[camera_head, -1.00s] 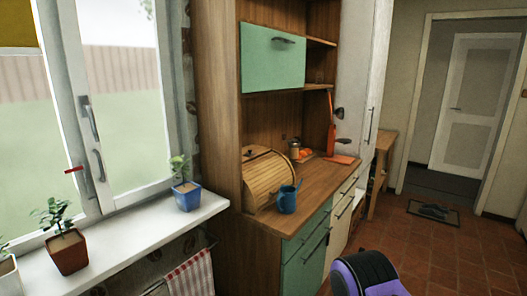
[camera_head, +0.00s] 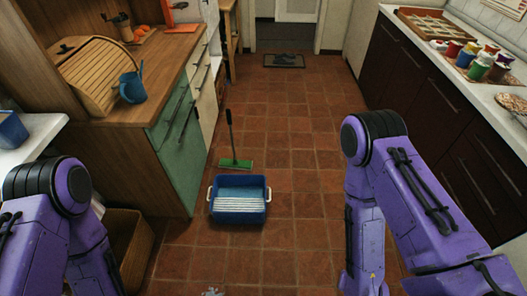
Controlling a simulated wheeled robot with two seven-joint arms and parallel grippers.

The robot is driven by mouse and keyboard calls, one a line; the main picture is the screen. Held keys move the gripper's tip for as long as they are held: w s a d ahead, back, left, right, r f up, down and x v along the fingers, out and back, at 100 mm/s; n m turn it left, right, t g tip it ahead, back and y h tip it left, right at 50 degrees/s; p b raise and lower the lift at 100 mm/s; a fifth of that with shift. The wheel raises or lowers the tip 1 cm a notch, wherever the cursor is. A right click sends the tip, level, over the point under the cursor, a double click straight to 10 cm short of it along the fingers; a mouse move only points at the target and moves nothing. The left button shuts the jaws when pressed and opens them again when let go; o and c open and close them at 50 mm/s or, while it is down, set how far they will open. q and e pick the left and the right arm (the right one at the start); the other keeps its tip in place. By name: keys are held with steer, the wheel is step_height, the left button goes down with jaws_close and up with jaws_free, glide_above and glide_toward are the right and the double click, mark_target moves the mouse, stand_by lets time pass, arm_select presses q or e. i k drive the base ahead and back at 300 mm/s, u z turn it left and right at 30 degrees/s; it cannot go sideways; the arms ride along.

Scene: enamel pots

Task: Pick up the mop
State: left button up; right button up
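The mop (camera_head: 237,163) is on the tiled floor in the middle of the head view, behind a blue bucket. It has a flat green head and a thin dark handle that rises from it, leaning slightly left. The mop head is clear of the bucket in the picture. My two purple arms show at the lower left and on the right, well nearer to me than the mop. Both grippers are out of the frame, so their state is hidden.
The blue bucket (camera_head: 239,214) with side handles and a white ribbed insert stands in front of the mop. The green-fronted cabinet (camera_head: 178,140) borders it on the left. A brown box (camera_head: 130,250) stands at lower left. Dark cabinets (camera_head: 425,95) line the right.

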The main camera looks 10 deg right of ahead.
mark_target(226, 164)
steer(key=z, duration=0.05)
steer(key=k, duration=1)
steer(key=z, duration=0.85)
steer(key=i, duration=5.4)
steer(key=u, duration=3.45)
